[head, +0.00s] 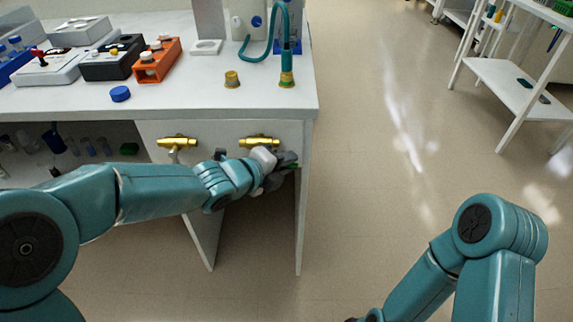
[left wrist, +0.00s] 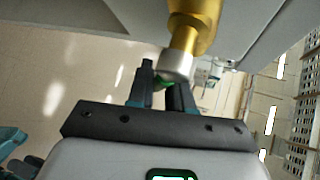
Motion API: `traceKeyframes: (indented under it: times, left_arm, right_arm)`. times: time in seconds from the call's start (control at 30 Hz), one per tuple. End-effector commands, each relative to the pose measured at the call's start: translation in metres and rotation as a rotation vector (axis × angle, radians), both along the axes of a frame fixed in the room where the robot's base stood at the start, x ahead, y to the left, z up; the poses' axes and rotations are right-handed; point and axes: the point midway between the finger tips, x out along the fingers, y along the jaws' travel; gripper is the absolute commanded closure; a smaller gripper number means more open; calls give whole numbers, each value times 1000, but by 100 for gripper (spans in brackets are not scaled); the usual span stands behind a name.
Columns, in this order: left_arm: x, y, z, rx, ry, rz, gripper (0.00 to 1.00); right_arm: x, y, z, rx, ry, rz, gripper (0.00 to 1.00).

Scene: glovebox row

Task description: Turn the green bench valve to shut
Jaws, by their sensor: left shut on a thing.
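The green bench valve has a brass body (head: 259,141) on the bench's front panel, the right one of two. In the left wrist view its brass body (left wrist: 192,22) comes down from the top to a pale metal collar. Only a small part of its green handle (left wrist: 164,86) shows, between my fingers. My left gripper (head: 287,161) is just below the brass body. In the left wrist view my left gripper (left wrist: 162,88) is shut on the green handle. The handle's angle is mostly hidden. My right arm shows at lower right, but its gripper is out of view.
A second brass valve (head: 177,142) is on the panel to the left. The bench top (head: 205,95) holds a blue cap (head: 120,94), an orange rack (head: 157,62), a brass fitting (head: 232,79) and a teal hose (head: 274,48). A white shelf cart (head: 515,88) stands at right. Floor between is clear.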

Motion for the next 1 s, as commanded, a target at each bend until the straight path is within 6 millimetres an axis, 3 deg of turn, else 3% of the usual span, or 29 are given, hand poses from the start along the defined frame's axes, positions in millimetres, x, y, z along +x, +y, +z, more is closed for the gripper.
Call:
traceKeyframes:
  times: [0.13,0.87,1.0]
  left_arm:
    - [0,4,-10,138,-4,0,100]
    - [0,15,-22,429,0,2,100]
    - [0,21,-26,550,0,0,100]
  right_arm:
    - [0,0,-16,0,0,0,57]
    - [0,0,-28,0,0,0,57]
    - [0,0,-30,0,0,0,57]
